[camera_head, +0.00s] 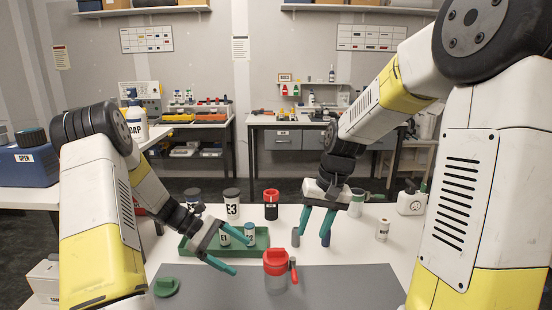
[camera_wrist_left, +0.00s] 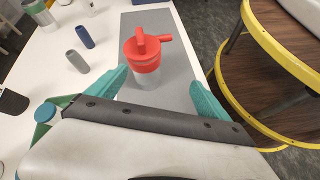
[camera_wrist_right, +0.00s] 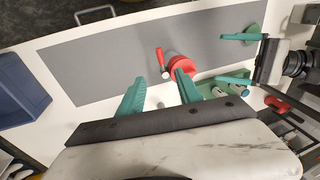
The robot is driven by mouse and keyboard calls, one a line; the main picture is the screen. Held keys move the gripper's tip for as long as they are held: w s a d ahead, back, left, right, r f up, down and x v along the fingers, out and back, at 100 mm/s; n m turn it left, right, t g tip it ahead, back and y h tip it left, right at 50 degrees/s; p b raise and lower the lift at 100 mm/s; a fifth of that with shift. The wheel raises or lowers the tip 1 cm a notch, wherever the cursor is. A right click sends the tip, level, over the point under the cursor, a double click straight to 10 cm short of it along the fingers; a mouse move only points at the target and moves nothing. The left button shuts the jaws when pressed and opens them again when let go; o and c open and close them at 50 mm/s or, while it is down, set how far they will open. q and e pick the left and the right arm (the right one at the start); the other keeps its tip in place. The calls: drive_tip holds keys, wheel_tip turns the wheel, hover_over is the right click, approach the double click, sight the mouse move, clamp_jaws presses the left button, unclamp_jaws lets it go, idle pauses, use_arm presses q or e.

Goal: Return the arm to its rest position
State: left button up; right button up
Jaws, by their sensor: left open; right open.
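My left gripper (camera_head: 226,246) is open and empty, with its teal fingers over the front of the green tray (camera_head: 262,239) and left of the red-lidded jar (camera_head: 276,270). In the left wrist view the jar (camera_wrist_left: 146,62) stands upright beyond the open fingers, apart from them. My right gripper (camera_head: 313,228) is open and empty, pointing down behind and right of the jar. In the right wrist view the jar's red lid (camera_wrist_right: 180,68) shows beyond the fingertips. The jar stands on the grey mat (camera_head: 345,285); a red handle sticks out at its side.
The tray holds small blue-capped bottles (camera_head: 250,232). A green lid (camera_head: 167,287) lies at the mat's left. A small white bottle (camera_head: 382,229) stands at right. The mat's right part is clear.

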use_arm(q)
drive_tip(key=s+a+r+m+t+y, duration=0.2)
drive_tip(key=s+r+m+t+y, duration=0.5)
drive_tip(key=s+r+m, duration=0.7)
drive_tip(key=s+r+y, duration=0.2)
drive_tip(key=s+r, duration=0.5)
drive_tip(key=r, duration=0.4)
drive_tip(key=shift+t, duration=0.3)
use_arm(e)
drive_tip(key=s+d+r+t, duration=0.2)
drive_tip(key=s+r, duration=0.4)
drive_tip(key=s, duration=0.1)
drive_tip(key=s+d+r+t, duration=0.2)
drive_tip(key=s+r, duration=0.3)
drive_tip(key=s, duration=0.3)
drive_tip(key=shift+s+d+r+t, duration=0.3)
drive_tip(key=shift+d+r+t, duration=0.05)
drive_tip(key=shift+t, duration=0.25)
